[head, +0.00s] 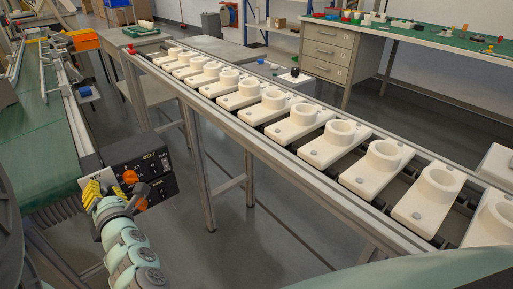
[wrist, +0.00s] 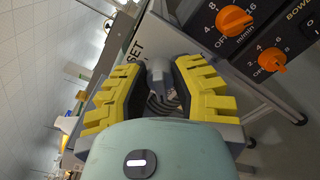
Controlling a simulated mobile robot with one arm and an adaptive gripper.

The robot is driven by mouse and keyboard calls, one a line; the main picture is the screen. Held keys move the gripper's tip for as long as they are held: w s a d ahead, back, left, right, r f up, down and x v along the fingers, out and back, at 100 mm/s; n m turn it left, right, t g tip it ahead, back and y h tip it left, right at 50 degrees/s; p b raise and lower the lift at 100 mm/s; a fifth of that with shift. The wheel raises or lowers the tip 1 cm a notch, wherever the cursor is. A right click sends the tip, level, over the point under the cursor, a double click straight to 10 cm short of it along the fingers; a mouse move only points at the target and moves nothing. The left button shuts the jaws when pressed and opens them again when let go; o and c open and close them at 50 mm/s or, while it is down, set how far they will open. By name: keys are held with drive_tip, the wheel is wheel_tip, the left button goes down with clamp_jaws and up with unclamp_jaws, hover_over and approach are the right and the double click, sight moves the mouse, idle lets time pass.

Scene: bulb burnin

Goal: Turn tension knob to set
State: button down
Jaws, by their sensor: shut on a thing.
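In the wrist view, a grey knob (wrist: 157,72) sits between the yellow fingertips of my gripper (wrist: 164,84). My gripper is shut on it. The word SET shows on a pale plate (wrist: 135,50) just left of the knob, partly covered by a finger. I cannot tell exactly which way the knob's pointer lies. In the head view, my gripper (head: 97,193) is at the left end of the dark control box marked BELT (head: 153,167), and the knob is hidden behind the fingers.
Two orange dials, the upper (wrist: 234,21) and the lower (wrist: 271,59), stand close to the right of my gripper. A green belt (head: 40,140) runs at the left. A long roller conveyor with several white holders (head: 300,122) crosses the right. Grey floor lies between.

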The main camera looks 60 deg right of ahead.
drive_tip(key=m, duration=0.7)
drive_tip(key=shift+f+m+p, duration=0.15)
drive_tip(key=shift+m+p, duration=0.25)
drive_tip(key=m+p, duration=0.1)
drive_tip(key=m, duration=0.1)
drive_tip(key=shift+m, duration=0.3)
drive_tip(key=m+p, duration=0.2)
drive_tip(key=m, duration=0.3)
drive_tip(key=shift+f, duration=0.15)
drive_tip(key=m+p, duration=0.2)
drive_tip(key=m, duration=0.3)
drive_tip(key=shift+f+m, duration=0.1)
drive_tip(key=shift+m, duration=0.3)
drive_tip(key=shift+a+f+m+p, duration=0.15)
drive_tip(key=shift+m+p, duration=0.3)
drive_tip(key=shift+m, duration=1.85)
